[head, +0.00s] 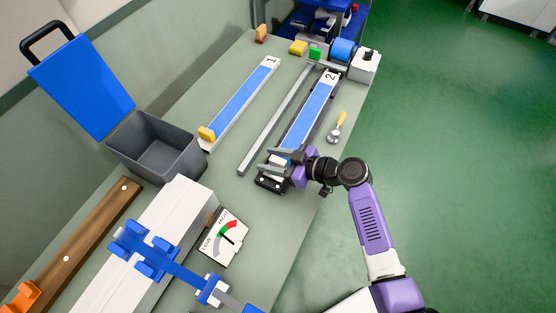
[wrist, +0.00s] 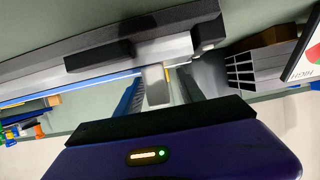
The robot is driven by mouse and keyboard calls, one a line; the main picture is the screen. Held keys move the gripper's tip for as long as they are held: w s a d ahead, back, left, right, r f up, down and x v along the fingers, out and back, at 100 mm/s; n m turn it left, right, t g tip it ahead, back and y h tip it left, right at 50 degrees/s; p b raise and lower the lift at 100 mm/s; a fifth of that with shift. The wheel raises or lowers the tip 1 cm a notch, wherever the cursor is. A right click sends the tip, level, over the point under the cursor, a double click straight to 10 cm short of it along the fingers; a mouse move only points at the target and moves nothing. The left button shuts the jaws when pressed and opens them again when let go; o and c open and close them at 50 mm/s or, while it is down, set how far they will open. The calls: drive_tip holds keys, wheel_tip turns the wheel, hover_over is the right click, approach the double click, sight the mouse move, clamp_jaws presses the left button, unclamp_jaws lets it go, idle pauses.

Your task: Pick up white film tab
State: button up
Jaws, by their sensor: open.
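The white film tab (wrist: 157,90) sticks out from the near end of profile 2 and sits between my gripper's fingers in the wrist view. Profile 2 (head: 331,77) carries blue film (head: 308,113) and lies in a dark fixture (head: 270,184). My gripper (head: 279,160) is at the near end of this profile in the head view, its fingers partly hiding the tab. It also shows in the wrist view (wrist: 158,92), open, with one finger on each side of the tab. I cannot tell whether either finger touches it.
Profile 1 (head: 272,63) with blue film lies to the left, with a yellow block (head: 207,133) at its near end. A grey bar (head: 272,122) lies between the profiles. An open grey bin (head: 150,150), a HIGH/LOW gauge (head: 223,237) and a yellow-handled tool (head: 337,128) are nearby.

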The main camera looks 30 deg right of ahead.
drive_tip(key=shift+f, duration=0.1)
drive_tip(key=shift+c, duration=0.4)
clamp_jaws()
wheel_tip(320, 180, up, 23)
drive_tip(key=w+d, duration=0.1)
drive_tip(key=shift+f, duration=0.2)
idle(0.4)
